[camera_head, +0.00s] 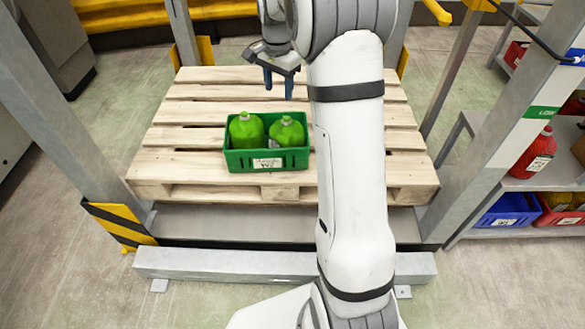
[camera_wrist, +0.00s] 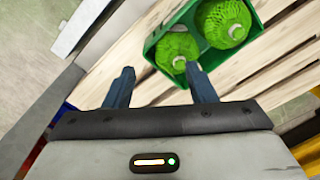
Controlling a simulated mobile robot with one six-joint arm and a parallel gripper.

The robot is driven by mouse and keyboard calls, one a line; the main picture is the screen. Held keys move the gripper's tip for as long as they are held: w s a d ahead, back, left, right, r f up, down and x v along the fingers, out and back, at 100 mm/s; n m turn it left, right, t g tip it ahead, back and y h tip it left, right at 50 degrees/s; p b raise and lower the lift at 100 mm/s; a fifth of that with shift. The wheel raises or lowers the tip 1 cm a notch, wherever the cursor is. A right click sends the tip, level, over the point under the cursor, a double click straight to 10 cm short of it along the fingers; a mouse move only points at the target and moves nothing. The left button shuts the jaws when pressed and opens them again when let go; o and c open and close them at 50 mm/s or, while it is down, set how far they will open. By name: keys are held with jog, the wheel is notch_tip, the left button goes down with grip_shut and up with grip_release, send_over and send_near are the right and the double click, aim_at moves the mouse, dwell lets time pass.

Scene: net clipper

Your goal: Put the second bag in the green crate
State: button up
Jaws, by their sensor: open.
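The green crate (camera_head: 268,157) stands on the wooden pallet (camera_head: 186,112), near its front middle. Two green net bags are in the crate, one on the left (camera_head: 246,130) and one on the right (camera_head: 287,133). In the wrist view the crate (camera_wrist: 158,46) is at the top, with one bag (camera_wrist: 178,50) nearer my gripper and the other (camera_wrist: 227,22) farther right. My gripper (camera_head: 278,84) is open and empty above the pallet, behind the crate in the head view. In the wrist view its fingers (camera_wrist: 160,92) are apart, with bare pallet boards between them.
A grey metal frame with upright posts (camera_head: 65,95) surrounds the pallet. On the right a shelf (camera_head: 545,180) holds a red net bag (camera_head: 533,153), a blue crate (camera_head: 505,209) and a red crate (camera_head: 557,213). Bare pallet boards lie around the green crate.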

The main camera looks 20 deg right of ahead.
jog(key=s+a+n, duration=0.2)
jog(key=s+n, duration=0.2)
jog(key=s, duration=0.6)
jog(key=s+a+n, duration=0.3)
jog(key=s+n, duration=0.1)
jog(key=s, duration=0.6)
jog(key=s+a+n+t, duration=0.1)
jog(key=s+a+n, duration=0.2)
jog(key=s, duration=0.7)
jog(key=shift+s+r+n, duration=0.2)
jog(key=shift+s+n, duration=0.1)
jog(key=shift+n, duration=0.1)
jog(key=shift+s, duration=0.1)
